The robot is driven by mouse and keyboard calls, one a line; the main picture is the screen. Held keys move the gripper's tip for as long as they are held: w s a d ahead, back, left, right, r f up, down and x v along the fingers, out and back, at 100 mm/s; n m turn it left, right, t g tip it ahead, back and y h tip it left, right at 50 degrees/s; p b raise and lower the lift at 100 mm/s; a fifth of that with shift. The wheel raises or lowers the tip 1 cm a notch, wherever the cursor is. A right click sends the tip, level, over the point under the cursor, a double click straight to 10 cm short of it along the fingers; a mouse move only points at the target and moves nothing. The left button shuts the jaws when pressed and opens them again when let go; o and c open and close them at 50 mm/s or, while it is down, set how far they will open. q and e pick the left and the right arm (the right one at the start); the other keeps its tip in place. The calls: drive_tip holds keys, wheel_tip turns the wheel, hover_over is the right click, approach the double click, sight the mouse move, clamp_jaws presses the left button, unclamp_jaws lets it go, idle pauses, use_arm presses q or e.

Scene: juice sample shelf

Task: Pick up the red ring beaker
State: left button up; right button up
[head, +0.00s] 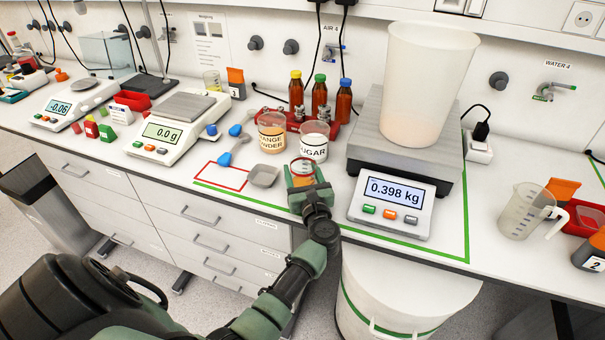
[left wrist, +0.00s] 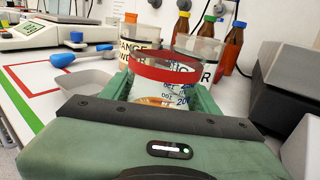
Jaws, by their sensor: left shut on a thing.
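The red ring beaker (left wrist: 166,72) is a clear beaker with a red band around its upper part and something orange-brown low inside. My left gripper (head: 304,188) is shut on it, with one green finger on each side in the left wrist view. In the head view the beaker (head: 303,172) shows between the fingers, near the front edge of the bench. Its lower part is hidden by the gripper. I cannot tell whether it touches the bench. My right gripper is not in view.
Orange powder (head: 271,132) and sugar (head: 314,141) containers stand just behind the beaker. A scale reading 0.398 kg (head: 393,200), bearing a large white bucket (head: 425,85), stands to the right. The red-outlined square (head: 222,177) is bare.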

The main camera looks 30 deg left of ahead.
use_arm(q)
drive_tip(key=shift+r+p, duration=0.45)
wheel_tip(320, 180, up, 19)
drive_tip(key=p, duration=1.4)
drive_tip(key=shift+p, duration=0.4)
